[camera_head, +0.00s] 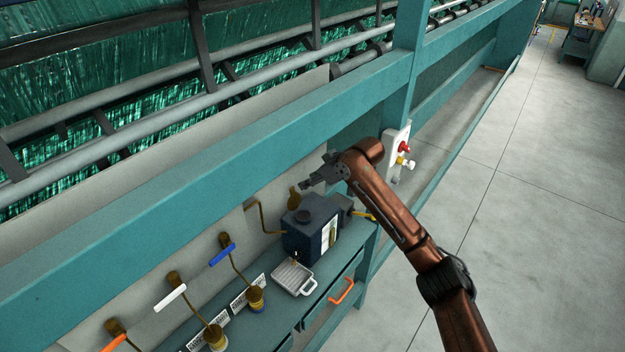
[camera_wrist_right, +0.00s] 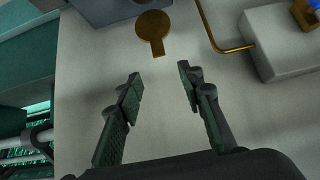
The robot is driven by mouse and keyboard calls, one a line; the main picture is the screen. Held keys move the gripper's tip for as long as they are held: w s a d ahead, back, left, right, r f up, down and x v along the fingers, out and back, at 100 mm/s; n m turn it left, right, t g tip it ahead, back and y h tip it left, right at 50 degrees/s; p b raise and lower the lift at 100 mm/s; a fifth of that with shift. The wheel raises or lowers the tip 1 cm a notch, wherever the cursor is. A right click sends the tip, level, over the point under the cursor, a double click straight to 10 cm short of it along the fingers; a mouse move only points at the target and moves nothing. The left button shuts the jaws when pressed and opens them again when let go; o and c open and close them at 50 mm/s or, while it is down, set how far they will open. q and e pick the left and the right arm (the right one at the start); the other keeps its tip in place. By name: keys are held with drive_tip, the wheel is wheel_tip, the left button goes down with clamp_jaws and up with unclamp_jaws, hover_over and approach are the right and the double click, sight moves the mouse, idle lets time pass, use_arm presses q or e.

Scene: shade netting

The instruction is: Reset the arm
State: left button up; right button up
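My right arm comes in from the lower right of the head view. Its right gripper (camera_head: 312,172) is held above a dark blue box (camera_head: 305,232) on the machine's lower shelf. In the right wrist view the two fingers of the right gripper (camera_wrist_right: 158,88) stand apart with nothing between them. A round brass piece with a short stem (camera_wrist_right: 153,30) shows beyond the fingertips, apart from them. My left gripper is in neither view.
A teal beam (camera_head: 215,160) crosses behind the gripper. A white switch plate with a red knob (camera_head: 395,150) is right beside the arm. Levers with blue (camera_head: 222,255) and white (camera_head: 170,298) handles and a small tray (camera_head: 292,277) line the shelf. The grey floor (camera_head: 540,190) at right is clear.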

drive_tip(key=shift+s+d+r, duration=0.15)
drive_tip(key=shift+d+r, duration=0.05)
idle(0.3)
